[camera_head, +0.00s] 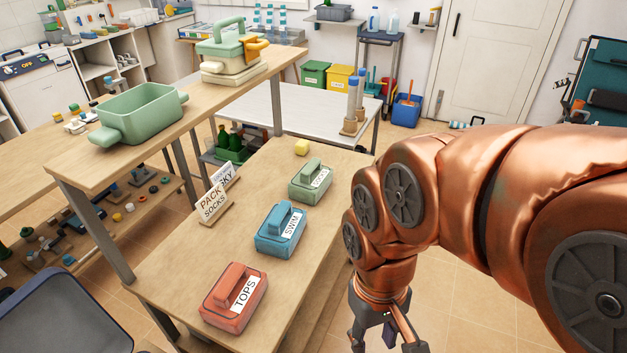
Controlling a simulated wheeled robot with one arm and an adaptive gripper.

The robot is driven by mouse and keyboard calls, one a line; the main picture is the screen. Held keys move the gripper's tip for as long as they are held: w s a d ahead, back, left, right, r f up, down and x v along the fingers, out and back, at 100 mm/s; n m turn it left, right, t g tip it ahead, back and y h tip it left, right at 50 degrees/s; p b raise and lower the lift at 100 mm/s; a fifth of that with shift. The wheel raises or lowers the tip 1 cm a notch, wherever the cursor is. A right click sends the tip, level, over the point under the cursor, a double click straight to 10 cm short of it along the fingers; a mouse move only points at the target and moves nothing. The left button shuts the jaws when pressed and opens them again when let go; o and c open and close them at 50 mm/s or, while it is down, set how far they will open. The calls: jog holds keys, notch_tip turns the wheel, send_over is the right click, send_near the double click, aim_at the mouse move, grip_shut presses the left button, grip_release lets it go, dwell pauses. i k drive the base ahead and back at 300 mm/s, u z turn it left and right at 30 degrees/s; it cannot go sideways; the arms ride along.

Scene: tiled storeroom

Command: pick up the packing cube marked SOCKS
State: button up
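Three packing cubes with top handles stand in a row on the wooden table (165,275). The far one is a green cube (304,190); its white label is small and hard to read, but looks like SOCKS. The middle one is a blue cube (272,241) marked SWIM. The near one is a red cube (222,309) marked TOPS. My gripper (384,340) hangs at the bottom of the picture, right of the table and apart from all three cubes. Its fingers are spread, with nothing visibly held, and the tips are partly cut off by the frame edge.
A higher bench with a green tub (140,112) is at left. Floor shows right of the table.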

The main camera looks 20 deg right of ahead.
aim_at(308, 184)
jog(key=k, duration=0.95)
jog(key=z, duration=0.8)
jog(key=i, duration=2.5)
jog(key=u, duration=2.9)
